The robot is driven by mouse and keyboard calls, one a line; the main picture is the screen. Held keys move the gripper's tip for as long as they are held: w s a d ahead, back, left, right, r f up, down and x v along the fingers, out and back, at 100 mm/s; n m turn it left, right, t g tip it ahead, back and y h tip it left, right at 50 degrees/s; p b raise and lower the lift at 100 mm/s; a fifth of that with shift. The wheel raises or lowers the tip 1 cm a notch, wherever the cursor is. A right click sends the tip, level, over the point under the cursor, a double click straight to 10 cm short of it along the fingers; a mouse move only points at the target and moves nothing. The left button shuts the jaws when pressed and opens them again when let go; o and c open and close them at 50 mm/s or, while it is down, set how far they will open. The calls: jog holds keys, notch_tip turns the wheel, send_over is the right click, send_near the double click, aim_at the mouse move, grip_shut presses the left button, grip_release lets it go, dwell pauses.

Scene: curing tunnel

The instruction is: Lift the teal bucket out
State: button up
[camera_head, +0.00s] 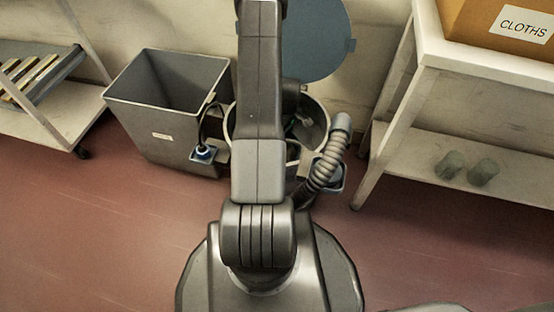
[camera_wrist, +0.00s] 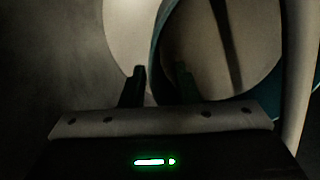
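The teal bucket shows in the wrist view as a curved teal rim (camera_wrist: 154,62) with a pale inside and a dark strip across it. My gripper (camera_wrist: 160,82) is at this rim. Its two dark fingers stand apart, with the teal edge seen between them; I cannot tell whether either touches it. In the head view, my arm reaches down over a round grey container (camera_head: 318,118) and hides much of it. Something dark green and whitish shows inside that container. The gripper itself is hidden there behind the arm.
A grey rectangular bin (camera_head: 150,125) stands close left of the container. A blue-grey disc (camera_head: 318,45) leans on the wall behind. A white shelf table (camera_head: 470,62) on the right holds a CLOTHS box (camera_head: 500,25) and two cups. A cart (camera_head: 45,125) stands left. The red floor in front is clear.

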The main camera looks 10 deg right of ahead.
grip_shut()
dwell(1.3)
